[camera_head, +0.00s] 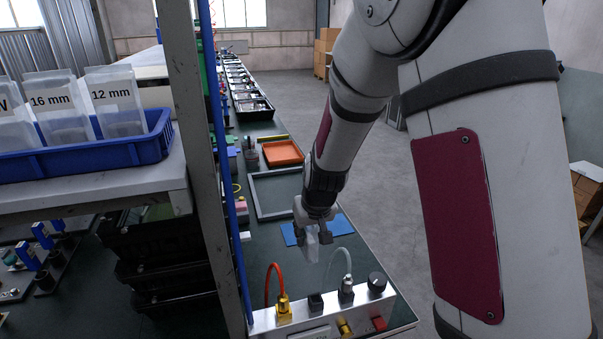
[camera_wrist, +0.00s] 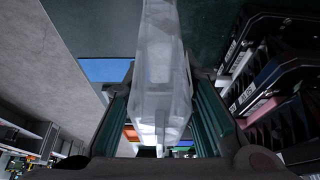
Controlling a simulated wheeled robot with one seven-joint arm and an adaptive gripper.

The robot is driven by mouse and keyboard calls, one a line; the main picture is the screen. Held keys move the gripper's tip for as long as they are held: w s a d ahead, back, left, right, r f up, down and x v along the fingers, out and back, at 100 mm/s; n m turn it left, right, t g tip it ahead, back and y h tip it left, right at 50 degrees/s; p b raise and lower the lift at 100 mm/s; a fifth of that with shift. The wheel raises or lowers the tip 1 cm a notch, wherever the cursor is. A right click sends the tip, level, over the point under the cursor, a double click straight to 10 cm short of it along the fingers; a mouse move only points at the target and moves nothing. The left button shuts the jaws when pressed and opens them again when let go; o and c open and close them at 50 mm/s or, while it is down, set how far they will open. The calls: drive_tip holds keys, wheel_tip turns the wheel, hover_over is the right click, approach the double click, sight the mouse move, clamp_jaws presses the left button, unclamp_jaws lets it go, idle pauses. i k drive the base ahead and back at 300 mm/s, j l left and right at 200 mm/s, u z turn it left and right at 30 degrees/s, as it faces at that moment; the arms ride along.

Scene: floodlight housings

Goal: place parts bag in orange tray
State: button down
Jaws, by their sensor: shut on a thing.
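The parts bag (camera_head: 312,243) is translucent white and hangs from my gripper (camera_head: 314,228) above the green bench. In the wrist view the bag (camera_wrist: 162,75) stands between the two green-padded fingers of my gripper (camera_wrist: 160,110), which are shut on it. The orange tray (camera_head: 283,153) lies on the bench farther back and left of my gripper, apart from the bag. Its inside looks empty. A small orange patch in the wrist view, partly hidden behind the bag, may be the tray.
A blue mat (camera_head: 335,227) lies below my gripper. A grey frame (camera_head: 258,195) lies between it and the tray. A silver panel with cables and knobs (camera_head: 322,312) stands at the near edge. A shelf with a blue bin (camera_head: 95,157) is at left. Black cases (camera_head: 246,92) line the bench behind.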

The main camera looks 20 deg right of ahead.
sight(289, 160)
drive_tip(key=l+z, duration=0.15)
drive_tip(key=z, duration=0.2)
drive_tip(key=l+z, duration=0.2)
drive_tip(key=z, duration=0.2)
drive_tip(key=l+z, duration=0.15)
drive_tip(key=z, duration=0.2)
drive_tip(key=i+l+z, duration=0.25)
drive_tip(key=i+l, duration=0.3)
drive_tip(key=l, duration=0.3)
drive_tip(key=i+l+z, duration=0.25)
drive_tip(key=i+l, duration=0.4)
drive_tip(key=i+u, duration=0.25)
drive_tip(key=i, duration=0.4)
drive_tip(key=i+u, duration=0.25)
drive_tip(key=i, duration=0.4)
drive_tip(key=i+l+u, duration=0.2)
drive_tip(key=i, duration=0.4)
drive_tip(key=i+j+u, duration=0.1)
drive_tip(key=i+u, duration=0.35)
drive_tip(key=i+l+u, duration=0.1)
drive_tip(key=i+u, duration=0.35)
drive_tip(key=i+l+u, duration=0.3)
drive_tip(key=i+u, duration=0.15)
drive_tip(key=i+j+u, duration=0.1)
drive_tip(key=i+u, duration=0.15)
drive_tip(key=i, duration=0.25)
drive_tip(key=i+u, duration=0.3)
drive_tip(key=i, duration=0.15)
